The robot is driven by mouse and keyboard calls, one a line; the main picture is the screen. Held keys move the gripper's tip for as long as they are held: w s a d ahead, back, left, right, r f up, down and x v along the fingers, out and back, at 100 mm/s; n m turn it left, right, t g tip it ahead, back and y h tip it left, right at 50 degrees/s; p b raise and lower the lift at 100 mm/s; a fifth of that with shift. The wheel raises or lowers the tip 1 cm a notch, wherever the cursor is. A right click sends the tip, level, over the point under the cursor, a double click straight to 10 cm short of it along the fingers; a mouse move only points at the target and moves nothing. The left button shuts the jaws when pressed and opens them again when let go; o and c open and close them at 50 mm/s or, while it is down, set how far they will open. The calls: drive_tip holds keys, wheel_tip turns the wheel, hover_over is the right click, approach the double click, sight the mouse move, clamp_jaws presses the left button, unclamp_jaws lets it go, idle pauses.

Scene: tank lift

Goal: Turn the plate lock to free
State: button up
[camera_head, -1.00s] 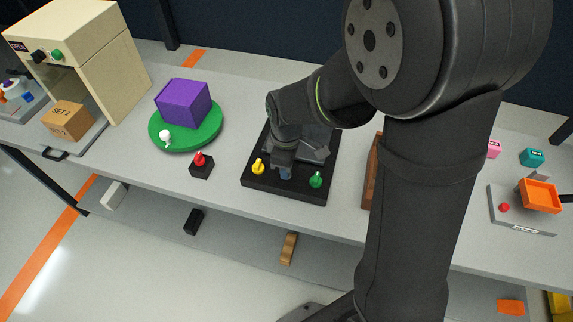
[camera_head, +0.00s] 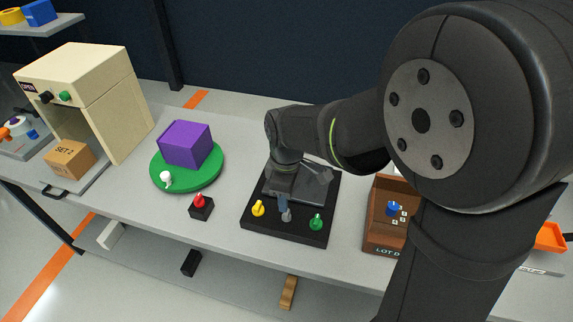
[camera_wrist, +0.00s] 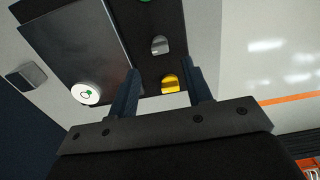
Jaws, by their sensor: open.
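A black board (camera_head: 258,230) on the grey bench carries a dark plate (camera_head: 302,184), a yellow knob (camera_head: 258,208), a grey knob (camera_head: 287,216) and a green knob (camera_head: 317,222). I cannot tell which knob is the plate lock. My gripper (camera_head: 284,203) is open and empty, just above and behind the grey knob. In the wrist view, the yellow knob (camera_wrist: 169,84) appears between my fingers (camera_wrist: 163,68), with the grey knob (camera_wrist: 160,45) beyond the tips. Contact is not visible.
Left of the board are a red knob on a black block (camera_head: 201,207) and a green turntable (camera_head: 210,172) bearing a purple box (camera_head: 185,144). A brown box (camera_head: 379,218) with a blue knob stands on the right, partly behind my arm. Bare bench lies between them.

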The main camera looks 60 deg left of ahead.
sight(287, 215)
wheel_tip(287, 215, up, 11)
drive_tip(key=shift+r, duration=0.15)
idle(0.7)
wheel_tip(287, 215, down, 18)
drive_tip(key=shift+r, duration=0.2)
idle(0.4)
drive_tip(key=shift+r, duration=0.15)
drive_tip(key=shift+f, duration=0.3)
drive_tip(key=shift+r+m, duration=0.15)
drive_tip(key=shift+m, duration=0.65)
drive_tip(key=m, duration=1.2)
idle(1.3)
drive_tip(key=shift+m, duration=0.3)
